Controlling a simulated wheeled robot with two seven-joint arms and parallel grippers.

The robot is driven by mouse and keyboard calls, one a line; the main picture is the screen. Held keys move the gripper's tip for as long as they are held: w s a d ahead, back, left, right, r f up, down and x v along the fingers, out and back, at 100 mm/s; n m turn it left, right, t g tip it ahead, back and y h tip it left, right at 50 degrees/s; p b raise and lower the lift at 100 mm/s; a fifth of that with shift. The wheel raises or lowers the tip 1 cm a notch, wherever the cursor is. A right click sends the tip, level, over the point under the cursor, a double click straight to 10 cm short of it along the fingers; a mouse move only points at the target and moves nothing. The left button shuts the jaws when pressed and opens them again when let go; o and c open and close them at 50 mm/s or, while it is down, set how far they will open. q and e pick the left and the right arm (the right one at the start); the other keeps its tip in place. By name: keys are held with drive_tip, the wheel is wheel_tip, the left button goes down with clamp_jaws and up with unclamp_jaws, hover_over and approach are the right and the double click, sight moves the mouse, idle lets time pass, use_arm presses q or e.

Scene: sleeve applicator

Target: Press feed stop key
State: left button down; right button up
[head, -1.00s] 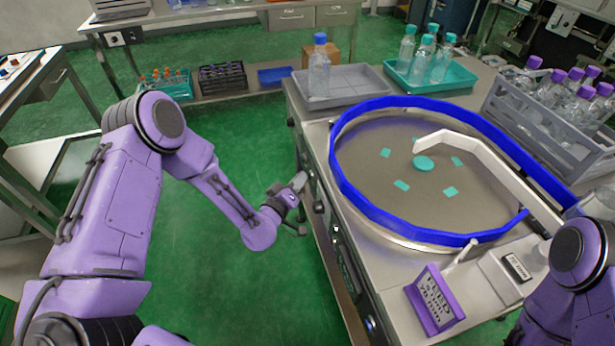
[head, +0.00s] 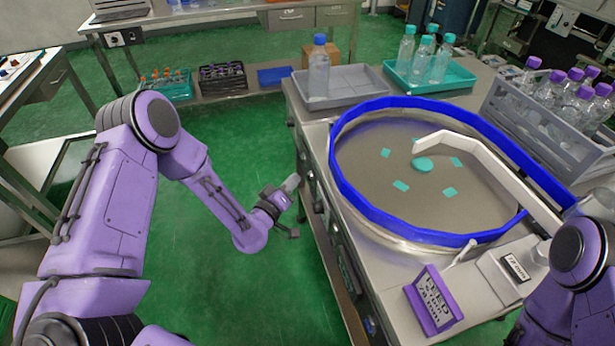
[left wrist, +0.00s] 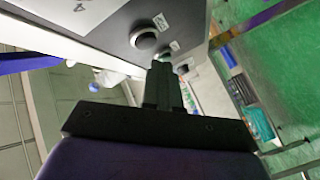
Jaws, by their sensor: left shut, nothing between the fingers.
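My left gripper (head: 291,186) is shut and empty beside the front face of the steel machine cabinet. In the left wrist view its closed fingers (left wrist: 161,75) point at the cabinet's front panel (left wrist: 115,18). A dark round knob or key (left wrist: 143,39) in a pale ring sits on that panel, just beyond the fingertips, with small white labels near it. The fingers look apart from the panel, though the gap is hard to judge. The label text is too small to read, so I cannot tell which control is the feed stop key. My right gripper is not in view.
A turntable (head: 390,215) with a blue rim (head: 345,185) tops the cabinet. A purple-framed FEED sign (head: 434,300) stands at the near edge. A grey tray (head: 350,80), a teal tray (head: 455,84) and a grey bottle crate (head: 530,125) stand behind. Green floor lies open at left.

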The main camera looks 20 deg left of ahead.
use_arm(q)
drive_tip(key=s+a, duration=0.1)
drive_tip(key=a, duration=0.1)
drive_tip(key=s+a, duration=0.1)
drive_tip(key=s, duration=0.1)
drive_tip(key=shift+a+p, duration=0.3)
drive_tip(key=shift+a, duration=0.05)
drive_tip(key=shift+w, duration=0.1)
idle(0.4)
drive_tip(key=s+f+g+y, duration=0.4)
drive_tip(key=s+f+g, duration=0.6)
drive_tip(key=s+f, duration=0.6)
drive_tip(key=s+a+m+g+y, duration=0.1)
drive_tip(key=s+a+g, duration=0.1)
drive_tip(key=s, duration=1.4)
drive_tip(key=shift+m+g, duration=0.4)
drive_tip(key=shift+g, duration=0.5)
